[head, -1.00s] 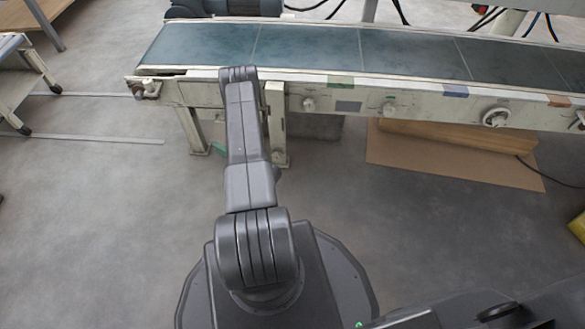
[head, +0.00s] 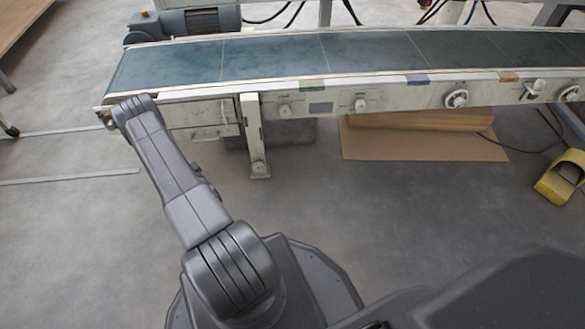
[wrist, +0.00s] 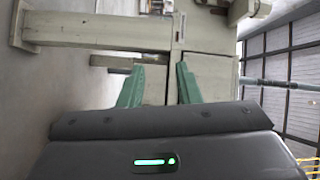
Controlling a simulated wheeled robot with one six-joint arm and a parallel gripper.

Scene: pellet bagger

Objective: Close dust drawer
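A pale panel with a handle (head: 203,117), which looks like the dust drawer, sits below the left end of the conveyor in the head view. I cannot tell how far it stands out. My arm reaches up and left to the conveyor's left end, partly covering that area; my gripper is hidden there. In the wrist view my gripper (wrist: 160,80) shows two green fingers apart, with nothing seen between them. Beige machine panels lie beyond the fingers; which of them is the drawer front is unclear.
The conveyor (head: 270,57) runs across the top, with knobs along its side. Its support leg (head: 256,140) stands right of the panel. A brown board (head: 425,147) lies on the floor, and a yellow pedal (head: 562,178) sits at right. The floor in front is clear.

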